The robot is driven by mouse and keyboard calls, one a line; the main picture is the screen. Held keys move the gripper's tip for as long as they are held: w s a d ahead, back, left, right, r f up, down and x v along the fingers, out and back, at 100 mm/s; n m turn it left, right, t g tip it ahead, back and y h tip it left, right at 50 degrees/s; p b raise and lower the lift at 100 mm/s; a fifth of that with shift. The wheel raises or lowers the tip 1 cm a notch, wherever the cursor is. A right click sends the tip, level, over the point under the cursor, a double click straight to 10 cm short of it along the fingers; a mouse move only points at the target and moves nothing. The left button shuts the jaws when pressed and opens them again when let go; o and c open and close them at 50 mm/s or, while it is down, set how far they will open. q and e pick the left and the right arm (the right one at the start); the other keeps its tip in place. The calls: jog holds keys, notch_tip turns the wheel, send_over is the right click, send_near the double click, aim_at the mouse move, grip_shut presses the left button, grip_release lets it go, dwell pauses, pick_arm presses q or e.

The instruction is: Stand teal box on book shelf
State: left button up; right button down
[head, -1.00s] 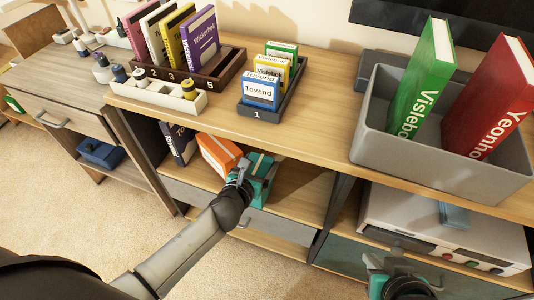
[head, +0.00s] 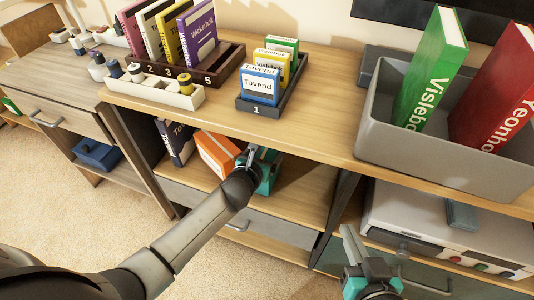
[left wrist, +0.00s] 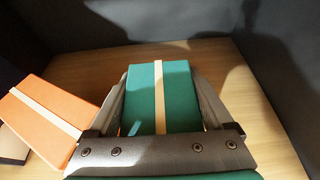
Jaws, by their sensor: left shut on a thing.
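The teal box (head: 269,176) with a cream band is in the open lower shelf compartment, right of the orange box. My left gripper (head: 257,158) reaches into the compartment and is shut on the teal box. In the left wrist view, the teal box (left wrist: 162,98) sits between both fingers, with shelf boards around it. Its lower end is hidden, so I cannot tell whether it touches the shelf. My right gripper (head: 352,250) is empty in front of the cabinet at lower right. Its finger gap is not clear.
The orange box (head: 215,153) leans left of the teal box, beside a dark book (head: 177,142). The book shelf (head: 300,185) has free board to the right. Above, the tabletop holds a grey bin (head: 400,155), a small card tray (head: 262,112) and a book rack (head: 215,72).

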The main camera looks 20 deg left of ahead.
pick_arm(q)
jog(key=shift+f, duration=0.1)
pick_arm(e)
jog(key=shift+a+r, duration=0.15)
jog(key=shift+a, duration=0.05)
pick_arm(q)
jog(key=shift+f, duration=0.15)
jog(key=o, duration=1.5)
pick_arm(e)
jog(key=shift+a+r+t, duration=0.1)
jog(key=shift+t, duration=0.3)
